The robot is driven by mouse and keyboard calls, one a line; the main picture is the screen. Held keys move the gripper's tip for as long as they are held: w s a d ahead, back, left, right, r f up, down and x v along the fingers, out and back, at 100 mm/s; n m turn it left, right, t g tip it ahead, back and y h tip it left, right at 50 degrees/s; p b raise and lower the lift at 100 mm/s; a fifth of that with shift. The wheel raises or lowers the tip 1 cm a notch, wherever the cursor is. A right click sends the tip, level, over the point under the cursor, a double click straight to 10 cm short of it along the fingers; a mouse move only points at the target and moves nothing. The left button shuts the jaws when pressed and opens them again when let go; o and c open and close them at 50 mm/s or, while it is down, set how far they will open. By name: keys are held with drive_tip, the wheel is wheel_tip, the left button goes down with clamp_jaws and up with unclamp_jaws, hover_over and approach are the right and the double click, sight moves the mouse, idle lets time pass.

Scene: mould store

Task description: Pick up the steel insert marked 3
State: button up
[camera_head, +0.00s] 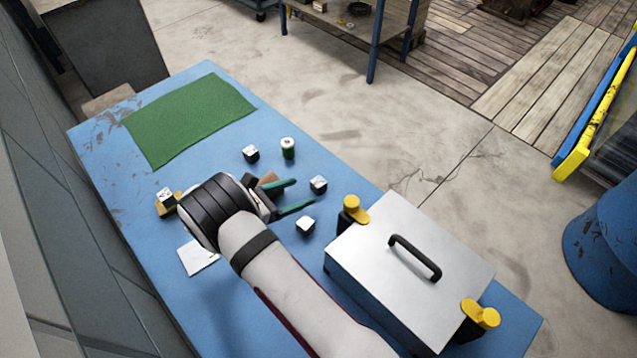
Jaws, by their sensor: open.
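Small cube-shaped steel pieces with light tops and dark sides stand on the blue bench. One piece (318,184) is just beyond the fingertips, another (305,225) is beside the lower finger, and another (250,153) is behind the gripper's far side. A further piece (166,197) sits on a yellowish block left of my wrist. Any numbers on them are too small to read, so I cannot tell which is marked 3. My gripper (304,191) is open, its two green fingers apart and pointing right, with no piece seen held between them.
A short cylinder (288,148) with a white top stands beyond the pieces. A grey metal box (375,273) with a black handle and yellow knobs fills the bench's right end. A green mat (190,115) lies clear at the far left. A white card (197,258) lies near my wrist.

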sight(313, 187)
drive_tip(key=x, duration=0.6)
drive_tip(key=shift+f, duration=0.1)
clamp_jaws()
